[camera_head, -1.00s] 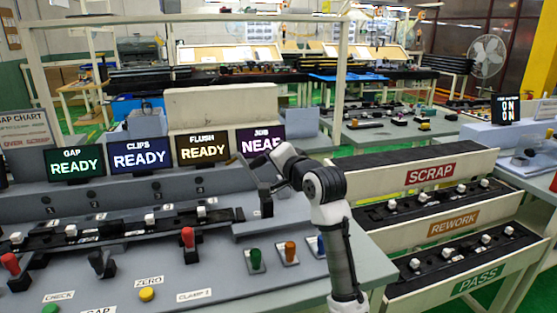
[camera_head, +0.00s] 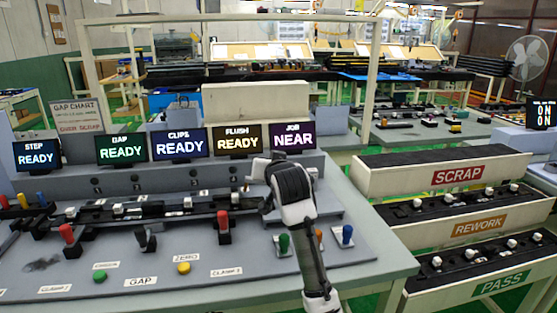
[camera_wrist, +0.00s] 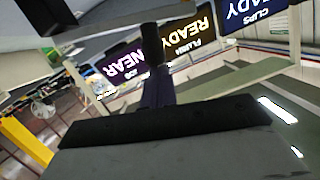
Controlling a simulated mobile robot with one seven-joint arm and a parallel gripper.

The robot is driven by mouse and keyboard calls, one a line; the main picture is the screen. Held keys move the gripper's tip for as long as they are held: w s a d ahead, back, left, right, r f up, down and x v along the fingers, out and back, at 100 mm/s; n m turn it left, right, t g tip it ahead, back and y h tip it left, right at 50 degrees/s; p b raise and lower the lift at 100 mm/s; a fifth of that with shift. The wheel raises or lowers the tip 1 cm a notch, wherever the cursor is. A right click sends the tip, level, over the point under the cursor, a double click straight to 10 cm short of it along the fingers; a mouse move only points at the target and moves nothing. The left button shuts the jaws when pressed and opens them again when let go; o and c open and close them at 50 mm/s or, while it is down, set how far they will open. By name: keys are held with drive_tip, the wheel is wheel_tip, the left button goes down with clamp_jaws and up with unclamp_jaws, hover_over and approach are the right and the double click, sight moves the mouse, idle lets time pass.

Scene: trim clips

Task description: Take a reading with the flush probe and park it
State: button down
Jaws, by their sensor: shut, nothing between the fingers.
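The FLUSH screen (camera_head: 237,142) reads READY and the JOB screen (camera_head: 293,141) reads NEAR; both also show upside down in the wrist view. Green (camera_head: 284,243), orange (camera_head: 318,238) and blue (camera_head: 347,235) handles stand in holders at the bench's right front. I cannot tell which handle is the flush probe. My gripper (camera_head: 256,172) is shut and empty, raised over the right part of the bench below the FLUSH screen. My wrist partly hides it.
A dark rail with white clips (camera_head: 120,211) runs along the bench. Red levers (camera_head: 67,233) (camera_head: 223,219), a black lever (camera_head: 143,240) and a yellow button (camera_head: 183,268) stand in front. SCRAP, REWORK and PASS racks (camera_head: 470,178) are to the right.

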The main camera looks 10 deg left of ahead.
drive_tip(key=shift+s+a+f+n+h+b, duration=0.15)
drive_tip(key=shift+a+f+n+h+b, duration=0.05)
drive_tip(key=shift+a+f+n, duration=0.3)
drive_tip(key=shift+s+a+f+n+h+b, duration=0.2)
drive_tip(key=shift+a+f+n, duration=0.2)
drive_tip(key=shift+f+n, duration=0.15)
